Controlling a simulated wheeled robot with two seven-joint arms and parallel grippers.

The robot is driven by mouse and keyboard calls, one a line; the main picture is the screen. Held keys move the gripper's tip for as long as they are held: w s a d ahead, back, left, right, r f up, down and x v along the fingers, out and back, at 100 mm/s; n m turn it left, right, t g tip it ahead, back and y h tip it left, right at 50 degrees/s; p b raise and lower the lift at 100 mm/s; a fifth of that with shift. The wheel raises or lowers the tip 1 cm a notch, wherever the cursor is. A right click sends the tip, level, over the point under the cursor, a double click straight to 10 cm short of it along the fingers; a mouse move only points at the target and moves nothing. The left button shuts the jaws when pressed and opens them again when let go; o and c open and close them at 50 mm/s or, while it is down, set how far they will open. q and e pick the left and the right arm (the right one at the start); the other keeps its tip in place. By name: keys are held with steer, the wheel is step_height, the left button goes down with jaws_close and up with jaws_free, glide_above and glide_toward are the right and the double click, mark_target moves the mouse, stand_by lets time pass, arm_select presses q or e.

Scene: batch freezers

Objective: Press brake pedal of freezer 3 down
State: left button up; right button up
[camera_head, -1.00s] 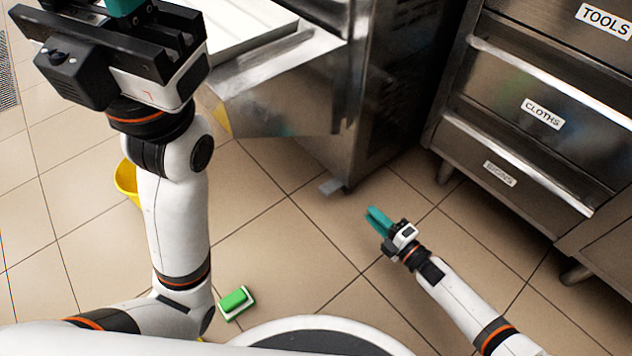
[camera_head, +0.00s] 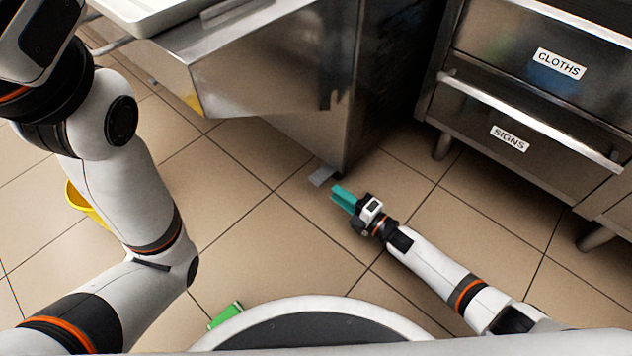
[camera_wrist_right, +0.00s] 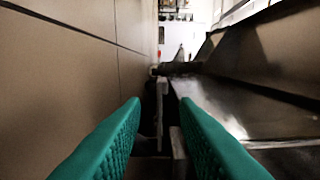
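A small grey pedal (camera_head: 322,177) sticks out low at the foot of the steel freezer (camera_head: 270,90), just above the tiled floor. No freezer number is readable. My right gripper (camera_head: 343,197) is low over the floor, just right of the pedal and in front of it, its teal fingers pointing toward the freezer's base. In the right wrist view, the teal fingers (camera_wrist_right: 160,105) are apart with nothing held. Narrow grey parts show between and beyond them; I cannot tell which is the pedal. My left gripper's fingers are out of view; only its arm shows at left.
A drawer cabinet (camera_head: 520,100) labelled CLOTHS and SIGNS stands at right on round legs. A yellow bucket (camera_head: 84,205) is partly hidden behind my left arm. A green sponge-like block (camera_head: 226,315) lies near my base. Floor around my right gripper is clear.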

mark_target(317, 178)
steer(key=b+x, duration=0.3)
steer(key=x, duration=0.4)
steer(key=shift+w+a+f+b, duration=0.2)
steer(key=shift+b, duration=0.15)
steer(key=shift+w+a+r, duration=0.15)
steer(key=shift+w+a, duration=0.15)
steer(key=shift+w, duration=0.05)
jaws_close()
